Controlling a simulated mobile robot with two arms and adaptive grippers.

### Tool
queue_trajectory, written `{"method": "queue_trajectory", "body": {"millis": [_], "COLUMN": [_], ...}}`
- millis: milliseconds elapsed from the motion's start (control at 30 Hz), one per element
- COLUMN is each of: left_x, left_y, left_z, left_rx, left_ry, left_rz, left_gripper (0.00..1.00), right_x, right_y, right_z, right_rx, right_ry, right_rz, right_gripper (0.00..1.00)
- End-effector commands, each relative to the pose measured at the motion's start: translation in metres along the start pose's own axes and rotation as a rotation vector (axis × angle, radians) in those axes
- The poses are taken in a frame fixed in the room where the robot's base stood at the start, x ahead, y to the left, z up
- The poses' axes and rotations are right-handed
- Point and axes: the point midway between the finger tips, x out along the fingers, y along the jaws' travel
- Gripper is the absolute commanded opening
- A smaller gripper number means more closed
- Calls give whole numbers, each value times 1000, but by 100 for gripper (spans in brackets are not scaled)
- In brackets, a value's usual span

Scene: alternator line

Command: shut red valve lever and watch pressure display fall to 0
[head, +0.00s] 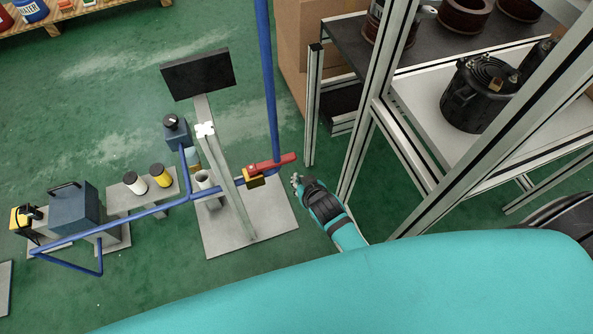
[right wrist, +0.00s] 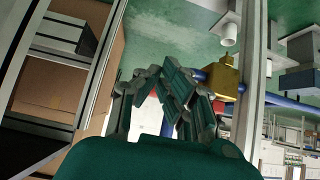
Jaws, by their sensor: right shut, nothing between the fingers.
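The red valve lever (head: 271,163) sits on a brass-yellow valve body (head: 254,178) on the blue pipe, lying roughly along the pipe in the head view. The dark display panel (head: 198,74) stands on a grey post; no reading can be made out from here. My right gripper (head: 297,181) is shut and empty, just right of and below the lever's end, apart from it. In the right wrist view the shut fingers (right wrist: 178,88) are in front, with the yellow valve body (right wrist: 226,76) beyond them and a bit of red (right wrist: 218,105) partly hidden behind them. My left gripper is not in view.
An aluminium-framed rack (head: 372,130) with a black canister (head: 478,95) stands close on the right of my right arm. Blue pipes (head: 120,228) run left to a grey-blue pump unit (head: 73,208). Green floor is open at the upper left.

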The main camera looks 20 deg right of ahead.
Motion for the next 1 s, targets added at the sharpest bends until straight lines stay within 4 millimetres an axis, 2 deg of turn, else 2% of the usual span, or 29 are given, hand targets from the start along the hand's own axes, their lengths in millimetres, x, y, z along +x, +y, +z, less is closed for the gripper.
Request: {"method": "queue_trajectory", "body": {"millis": [100,300,767,1000], "left_x": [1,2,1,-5], "left_y": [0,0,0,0], "left_z": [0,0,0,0], "left_rx": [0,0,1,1], "left_ry": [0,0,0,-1], "left_rz": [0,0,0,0], "left_gripper": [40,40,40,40], "right_x": [15,28,30,30], "right_y": [0,0,1,11], "right_z": [-15,-25,-27,-28], "right_rx": [0,0,-1,-24], "right_ry": [4,0,-1,-1], "right_rz": [0,0,-1,-23], "right_gripper": [0,0,0,0]}}
